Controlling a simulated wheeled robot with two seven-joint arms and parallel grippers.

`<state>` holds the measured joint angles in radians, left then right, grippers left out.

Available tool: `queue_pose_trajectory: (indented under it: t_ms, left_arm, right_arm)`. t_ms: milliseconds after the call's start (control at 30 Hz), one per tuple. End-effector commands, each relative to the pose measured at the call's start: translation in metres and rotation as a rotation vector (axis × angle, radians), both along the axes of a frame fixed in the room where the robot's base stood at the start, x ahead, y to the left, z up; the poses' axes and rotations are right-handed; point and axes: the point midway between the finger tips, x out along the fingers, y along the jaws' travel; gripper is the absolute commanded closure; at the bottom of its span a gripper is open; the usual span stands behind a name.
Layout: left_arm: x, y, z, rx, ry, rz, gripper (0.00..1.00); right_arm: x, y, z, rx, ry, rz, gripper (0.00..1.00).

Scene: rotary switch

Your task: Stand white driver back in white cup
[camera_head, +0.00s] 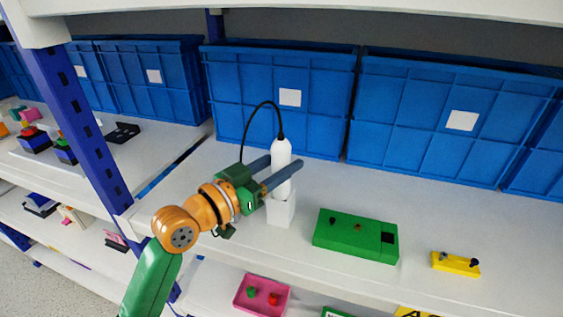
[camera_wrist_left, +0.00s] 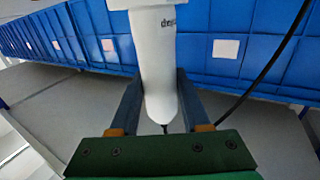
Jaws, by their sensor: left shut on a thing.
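The white driver (camera_head: 281,151) stands about upright with a black cable looping from its top. My left gripper (camera_head: 281,177) is shut on the driver, one finger on each side of its body. The white cup (camera_head: 281,211), a square block, stands on the shelf directly below the gripper. The driver's lower end lies at the cup's top; I cannot tell how far it is inside. In the left wrist view the driver (camera_wrist_left: 158,60) shows between the two fingers, with dark lettering on it. My right gripper is not in view.
A green box (camera_head: 355,238) and a yellow block (camera_head: 455,264) stand to the right on the white shelf (camera_head: 330,185). Blue crates (camera_head: 278,95) line the back. A blue post (camera_head: 75,120) rises at left. A pink tray (camera_head: 262,294) is on the lower shelf.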

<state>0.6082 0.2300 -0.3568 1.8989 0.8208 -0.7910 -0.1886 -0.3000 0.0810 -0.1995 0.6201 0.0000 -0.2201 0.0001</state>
Motion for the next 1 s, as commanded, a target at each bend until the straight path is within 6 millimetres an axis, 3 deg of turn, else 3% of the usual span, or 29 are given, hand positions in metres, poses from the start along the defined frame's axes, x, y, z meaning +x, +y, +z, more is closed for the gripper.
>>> queue_pose_trajectory:
  t_ms: [67,100,200,500,800,1000]
  left_arm:
    - [0.0,0.0,0.0,0.001,0.002,-0.001,0.76]
    - [0.0,0.0,-0.001,0.001,0.002,-0.001,0.43]
    - [0.0,0.0,-0.001,0.001,0.002,-0.001,0.19]
    - [-0.001,0.002,-0.002,0.002,0.004,0.0,0.19]
    - [-0.042,0.042,-0.005,0.004,0.001,0.002,0.19]
    - [-0.051,0.05,-0.001,0.001,0.003,-0.001,0.19]
  right_arm:
    - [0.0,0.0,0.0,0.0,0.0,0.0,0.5]
    - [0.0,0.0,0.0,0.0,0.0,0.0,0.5]
    - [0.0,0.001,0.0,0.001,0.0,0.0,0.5]
    - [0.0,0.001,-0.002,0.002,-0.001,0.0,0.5]
    - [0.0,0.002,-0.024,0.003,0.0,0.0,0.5]
    - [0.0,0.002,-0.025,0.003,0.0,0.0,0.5]
